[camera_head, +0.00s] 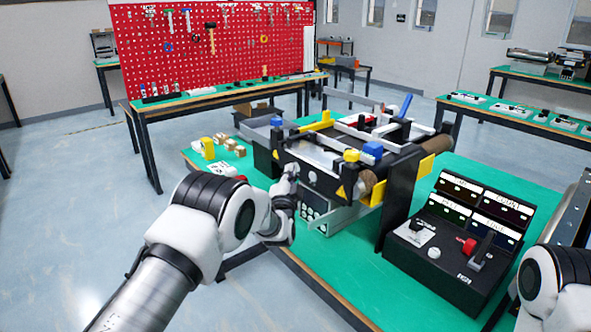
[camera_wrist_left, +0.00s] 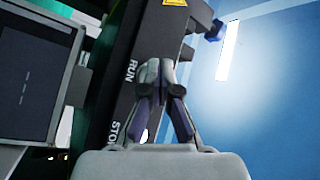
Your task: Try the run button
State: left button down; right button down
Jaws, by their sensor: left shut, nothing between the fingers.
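The mini conveyor (camera_head: 330,160) stands on the green table, with a black side panel facing me. In the left wrist view this panel (camera_wrist_left: 118,105) carries the printed words RUN (camera_wrist_left: 132,71) and STOP (camera_wrist_left: 117,132). My left gripper (camera_head: 291,170) is at the panel. In the left wrist view its fingertips (camera_wrist_left: 157,70) are together and empty, right beside the word RUN. They cover the spot there, so I cannot see the run button or tell whether they touch it. A pale round button (camera_head: 312,177) shows on the panel right of the gripper. My right gripper is out of view.
A black control box (camera_head: 447,258) with small displays, a red knob (camera_head: 469,246) and a lever stands on the right of the green table (camera_head: 335,262). Small brown boxes (camera_head: 230,145) lie behind my left arm. A red pegboard (camera_head: 210,50) stands at the back.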

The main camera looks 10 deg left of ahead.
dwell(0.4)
pick_arm(q)
jog(key=shift+s+a+p, duration=0.3)
jog(key=shift+s+a, duration=0.1)
jog(key=shift+s, duration=0.25)
jog(key=shift+a, duration=0.1)
jog(key=s+a, duration=0.1)
jog(key=s, duration=0.1)
jog(key=s+a+p, duration=0.1)
jog(key=s+a, duration=0.1)
jog(key=shift+p, duration=0.3)
dwell(0.3)
